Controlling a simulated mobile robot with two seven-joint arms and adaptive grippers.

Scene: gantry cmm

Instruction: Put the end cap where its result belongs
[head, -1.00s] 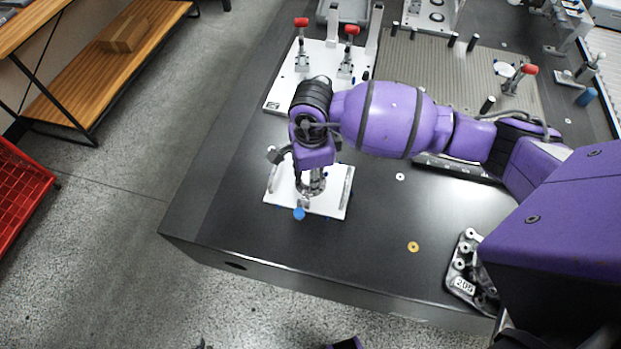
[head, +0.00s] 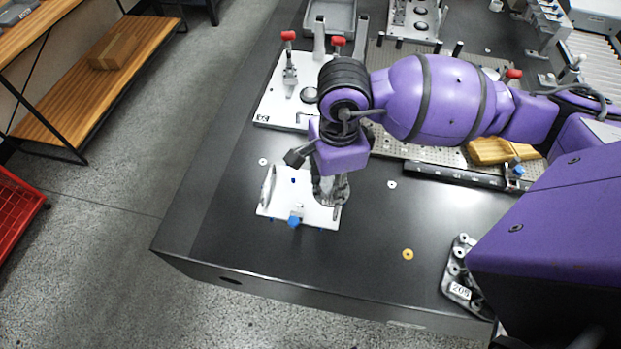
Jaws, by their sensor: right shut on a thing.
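My right gripper (head: 328,192) points down over the right side of a small white fixture plate (head: 272,207). It is shut on a part that its fingers and my arm almost wholly hide. I take that part to be the end cap, but cannot make out its shape. The plate has upright metal rails at its sides and a blue knob (head: 294,222) at its front edge. The left half of the plate is bare. I cannot tell whether the held part touches the plate. My left gripper is not in view.
A metal bracket (head: 460,275) with a number tag lies at the table's front right, near a brass washer (head: 408,254). Behind stand a clamp fixture (head: 268,105) with red handles and a grey tray (head: 337,14). A red crate (head: 17,205) is at far left. The table's front left is clear.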

